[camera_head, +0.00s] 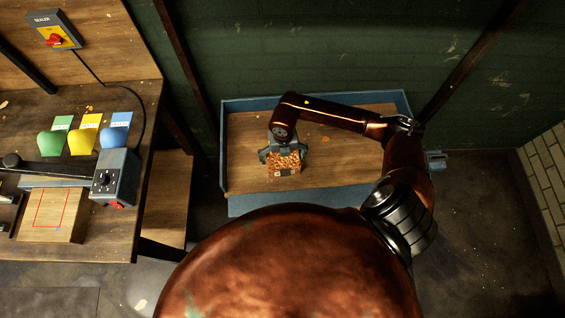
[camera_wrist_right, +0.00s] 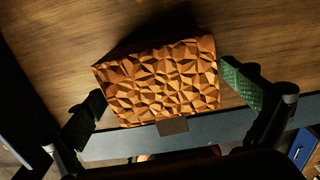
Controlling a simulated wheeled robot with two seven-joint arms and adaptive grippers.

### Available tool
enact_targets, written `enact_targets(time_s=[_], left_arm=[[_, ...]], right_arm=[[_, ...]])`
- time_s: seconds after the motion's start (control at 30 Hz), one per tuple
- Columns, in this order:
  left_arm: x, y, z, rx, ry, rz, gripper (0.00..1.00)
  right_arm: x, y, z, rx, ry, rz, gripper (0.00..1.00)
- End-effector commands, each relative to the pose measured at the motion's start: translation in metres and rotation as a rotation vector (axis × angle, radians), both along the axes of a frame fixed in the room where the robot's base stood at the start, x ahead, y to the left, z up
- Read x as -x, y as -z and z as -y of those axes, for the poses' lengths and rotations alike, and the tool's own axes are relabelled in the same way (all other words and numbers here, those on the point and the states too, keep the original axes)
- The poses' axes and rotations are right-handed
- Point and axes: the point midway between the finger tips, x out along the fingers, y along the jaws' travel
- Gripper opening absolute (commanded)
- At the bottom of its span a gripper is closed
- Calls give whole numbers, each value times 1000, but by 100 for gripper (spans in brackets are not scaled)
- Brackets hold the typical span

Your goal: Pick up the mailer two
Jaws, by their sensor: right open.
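The mailer two (camera_head: 287,164) is an orange-brown packet with a faceted, geometric pattern. It rests on the wooden floor of a blue-rimmed tray, left of its middle. It also shows in the right wrist view (camera_wrist_right: 160,82), with a small dark tab on its lower edge. My right gripper (camera_head: 283,157) is over the mailer, pointing down. The left gripper does not show in either view.
The blue-rimmed tray (camera_head: 262,204) has free room right of the mailer. A workbench (camera_head: 30,110) at the left holds a sealer machine (camera_head: 114,177) and green, yellow and blue pouches. A dark green wall stands behind the tray.

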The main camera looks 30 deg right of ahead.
Motion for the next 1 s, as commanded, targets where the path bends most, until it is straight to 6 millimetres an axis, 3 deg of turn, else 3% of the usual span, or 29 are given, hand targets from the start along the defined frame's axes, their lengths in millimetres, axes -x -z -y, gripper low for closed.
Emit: enact_targets(time_s=[0.13, 0.4, 0.9, 1.0], left_arm=[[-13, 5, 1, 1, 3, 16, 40], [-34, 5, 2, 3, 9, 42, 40], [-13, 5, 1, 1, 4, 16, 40], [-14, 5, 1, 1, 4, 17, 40]], right_arm=[[2, 24, -1, -1, -1, -3, 100], [1, 28, -2, 0, -4, 0, 100], [1, 28, -2, 0, -5, 0, 66], [1, 28, -2, 0, -5, 0, 64]])
